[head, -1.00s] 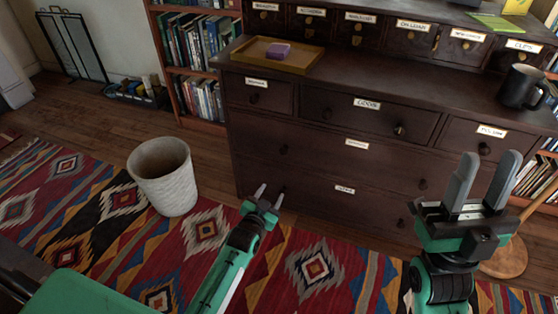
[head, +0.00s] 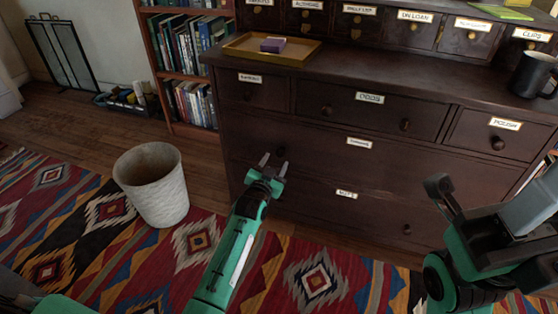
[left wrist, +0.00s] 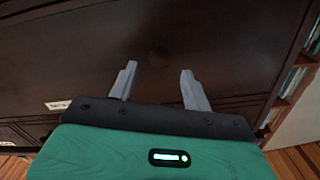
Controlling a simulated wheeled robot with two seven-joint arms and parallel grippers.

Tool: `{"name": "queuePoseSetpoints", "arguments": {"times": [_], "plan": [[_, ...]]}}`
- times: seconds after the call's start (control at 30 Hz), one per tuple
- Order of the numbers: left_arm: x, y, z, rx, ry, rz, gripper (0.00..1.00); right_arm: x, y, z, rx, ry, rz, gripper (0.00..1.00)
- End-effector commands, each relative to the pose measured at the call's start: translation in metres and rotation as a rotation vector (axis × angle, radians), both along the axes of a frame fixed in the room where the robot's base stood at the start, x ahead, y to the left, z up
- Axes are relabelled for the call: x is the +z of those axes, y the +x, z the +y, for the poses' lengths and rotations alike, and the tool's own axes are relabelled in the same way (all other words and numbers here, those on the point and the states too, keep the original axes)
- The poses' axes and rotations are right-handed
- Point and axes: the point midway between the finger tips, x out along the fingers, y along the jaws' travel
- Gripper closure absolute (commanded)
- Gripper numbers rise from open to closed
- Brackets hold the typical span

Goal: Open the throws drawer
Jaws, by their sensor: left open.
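The dark wooden chest (head: 320,180) has two wide drawers below a row of smaller ones. The upper wide drawer (head: 330,158) bears a small white label (head: 360,142), too blurred to read surely. This drawer is shut. It has a round dark knob at its left (head: 281,150). My left gripper (head: 272,166) is open and empty, close to that knob. In the left wrist view the knob (left wrist: 158,57) lies ahead, between the lines of the two fingers and apart from them. My right gripper (head: 490,205) is at the lower right, partly cut off, in front of the chest.
The lower wide drawer (head: 310,198) has its own label. A tray (head: 245,50) with a purple block (head: 273,45) and a black mug (head: 533,75) stand on the chest. A white basket (head: 155,190) stands on the patterned rug, left of my left arm.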

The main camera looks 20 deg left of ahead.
Motion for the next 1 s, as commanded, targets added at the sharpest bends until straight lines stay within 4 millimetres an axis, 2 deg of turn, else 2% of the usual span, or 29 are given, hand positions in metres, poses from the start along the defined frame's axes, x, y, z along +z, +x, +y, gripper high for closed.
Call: {"name": "queuePoseSetpoints", "arguments": {"times": [0.1, 0.3, 0.73, 0.77, 1.0], "plan": [[-0.003, 0.019, -0.001, 0.000, -0.001, -0.001, 0.51, -0.001, -0.003, 0.004, 0.013, -0.004, -0.021, 0.64], [-0.002, 0.039, -0.001, 0.000, -0.001, 0.000, 0.51, 0.003, -0.004, 0.003, 0.015, 0.009, -0.033, 0.64], [0.000, 0.046, -0.002, 0.000, -0.001, 0.000, 0.51, 0.007, -0.004, 0.002, 0.015, 0.012, -0.036, 0.64], [0.000, 0.046, -0.002, 0.000, -0.001, 0.000, 0.54, 0.007, -0.004, 0.002, 0.015, 0.012, -0.036, 0.64], [0.000, 0.046, -0.002, 0.000, -0.001, 0.001, 1.00, 0.007, -0.004, 0.002, 0.015, 0.012, -0.036, 0.64]]}}
